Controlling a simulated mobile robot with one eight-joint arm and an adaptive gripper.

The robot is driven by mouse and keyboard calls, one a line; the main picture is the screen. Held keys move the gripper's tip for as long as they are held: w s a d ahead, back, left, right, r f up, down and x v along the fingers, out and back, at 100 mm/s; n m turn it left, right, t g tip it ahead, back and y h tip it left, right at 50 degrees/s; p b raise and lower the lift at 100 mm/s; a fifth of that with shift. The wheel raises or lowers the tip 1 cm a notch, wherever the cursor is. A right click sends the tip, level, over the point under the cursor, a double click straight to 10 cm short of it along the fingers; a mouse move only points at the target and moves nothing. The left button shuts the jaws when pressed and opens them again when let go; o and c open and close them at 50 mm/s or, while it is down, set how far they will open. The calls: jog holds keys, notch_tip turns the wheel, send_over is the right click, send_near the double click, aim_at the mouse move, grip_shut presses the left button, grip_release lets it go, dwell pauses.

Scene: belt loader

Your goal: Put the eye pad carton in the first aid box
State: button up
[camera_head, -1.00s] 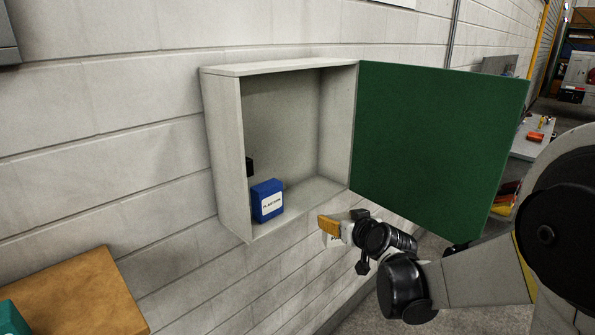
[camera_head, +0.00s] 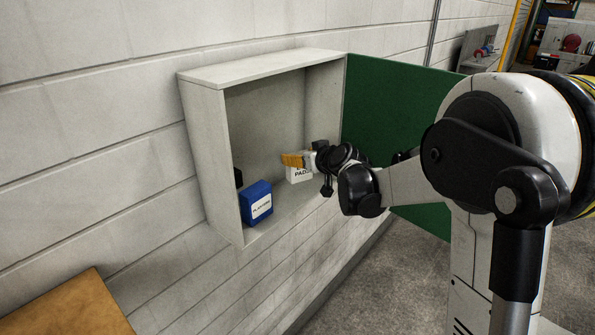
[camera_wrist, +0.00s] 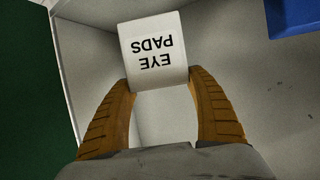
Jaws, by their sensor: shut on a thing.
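The white eye pad carton (camera_head: 299,174) is held at the opening of the first aid box (camera_head: 211,142), toward its right side. In the wrist view the carton (camera_wrist: 155,48) reads "EYE PADS" upside down. My gripper (camera_head: 296,161) is shut on the carton, with its orange fingers (camera_wrist: 163,110) on either side of it. The box is a pale open wall cabinet with its green door (camera_head: 390,105) swung out to the right. Whether the carton touches the box floor cannot be told.
A blue plasters box (camera_head: 256,203) stands at the left of the cabinet floor; its blue edge shows in the wrist view (camera_wrist: 292,14). A dark item (camera_head: 238,178) is behind it. A brown wooden surface (camera_head: 70,308) is at lower left.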

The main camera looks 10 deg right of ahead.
aim_at(302, 169)
jog(key=shift+w+a+f, duration=0.2)
jog(key=shift+w+f, duration=0.2)
notch_tip(302, 169, down, 4)
jog(key=shift+r+b, duration=0.1)
jog(key=shift+b, duration=0.3)
jog(key=shift+r, duration=0.1)
jog(key=o, duration=1.2)
jog(key=shift+c, duration=0.2)
